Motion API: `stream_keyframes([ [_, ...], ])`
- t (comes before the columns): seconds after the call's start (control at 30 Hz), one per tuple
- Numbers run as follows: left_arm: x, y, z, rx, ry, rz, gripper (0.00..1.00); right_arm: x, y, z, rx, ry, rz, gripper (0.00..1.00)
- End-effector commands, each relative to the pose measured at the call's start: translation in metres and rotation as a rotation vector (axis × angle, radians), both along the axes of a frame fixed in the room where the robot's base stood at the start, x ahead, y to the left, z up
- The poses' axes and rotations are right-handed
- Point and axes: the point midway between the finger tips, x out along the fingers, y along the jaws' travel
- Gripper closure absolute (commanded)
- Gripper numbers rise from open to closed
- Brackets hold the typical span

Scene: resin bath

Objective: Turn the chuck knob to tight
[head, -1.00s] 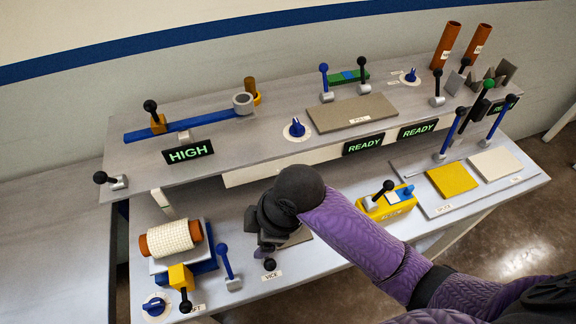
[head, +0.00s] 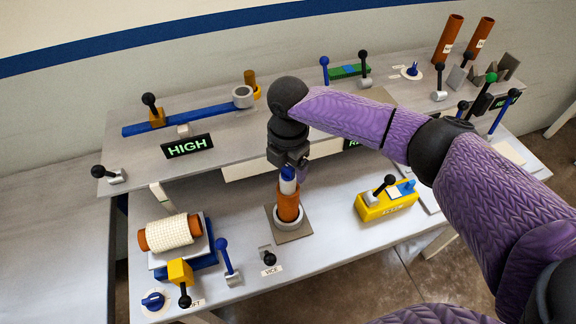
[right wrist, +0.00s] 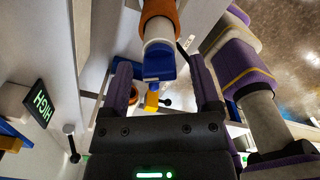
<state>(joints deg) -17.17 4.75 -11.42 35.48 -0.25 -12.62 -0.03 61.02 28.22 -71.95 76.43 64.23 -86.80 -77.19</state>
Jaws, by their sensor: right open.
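An orange cylinder (head: 288,200) stands upright in the ring of the vice base (head: 280,229), with a white collar and a blue knob (head: 288,173) on top. I take this for the chuck knob; no label on it is readable. My right gripper (head: 294,171) is open, pointing down over the knob. In the right wrist view, the blue knob (right wrist: 158,66) shows between the open purple fingers (right wrist: 161,82), below the white collar (right wrist: 158,28). I cannot tell whether a finger touches it. My left gripper is not in view.
The vice lever (head: 269,258) stands in front of the cylinder. A white roll (head: 170,233) on a blue stand is at the left; a yellow box (head: 386,203) with a black lever is at the right. The raised shelf (head: 232,157) with the HIGH sign (head: 187,146) is behind.

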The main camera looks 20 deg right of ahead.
Motion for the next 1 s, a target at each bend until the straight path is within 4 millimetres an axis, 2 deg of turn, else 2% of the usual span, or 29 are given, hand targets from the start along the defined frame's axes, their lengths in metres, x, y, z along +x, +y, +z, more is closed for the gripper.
stream_keyframes([
  [0.3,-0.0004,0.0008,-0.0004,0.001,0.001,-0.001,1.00,0.0000,0.0002,-0.0054,0.001,-0.001,0.000,0.23],
  [0.67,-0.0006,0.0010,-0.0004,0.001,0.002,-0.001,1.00,0.0000,0.0002,-0.0051,0.001,-0.001,0.000,0.99],
  [1.0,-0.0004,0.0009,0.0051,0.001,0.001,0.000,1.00,0.0000,0.0004,-0.0034,0.001,-0.001,-0.031,1.00],
])
